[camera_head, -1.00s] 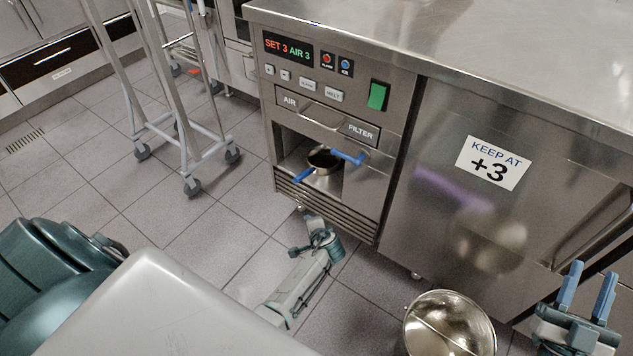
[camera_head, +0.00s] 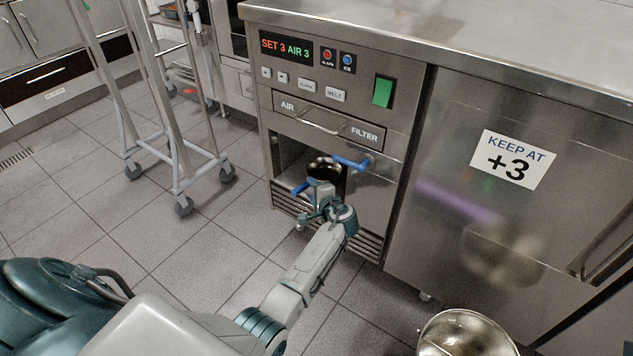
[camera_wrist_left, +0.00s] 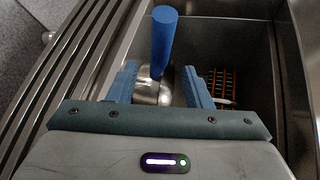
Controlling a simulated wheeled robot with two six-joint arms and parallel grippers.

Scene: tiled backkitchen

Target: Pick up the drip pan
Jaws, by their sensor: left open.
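The drip pan (camera_head: 325,166) is a small round metal pan in the open compartment under the air filter drawer. Its blue handle (camera_head: 299,187) sticks out toward the front left. In the left wrist view the blue handle (camera_wrist_left: 165,42) stands up in the picture, with part of the shiny pan (camera_wrist_left: 147,92) below it. My left gripper (camera_head: 318,190) is at the compartment opening, beside the handle in the head view. Its two blue fingers (camera_wrist_left: 160,82) are apart, with the handle and pan showing between them. I cannot tell whether they touch. My right gripper is out of view.
A shiny metal bowl (camera_head: 440,325) is at the bottom right. A wheeled trolley (camera_head: 178,160) stands at the left, with clear tiled floor before it.

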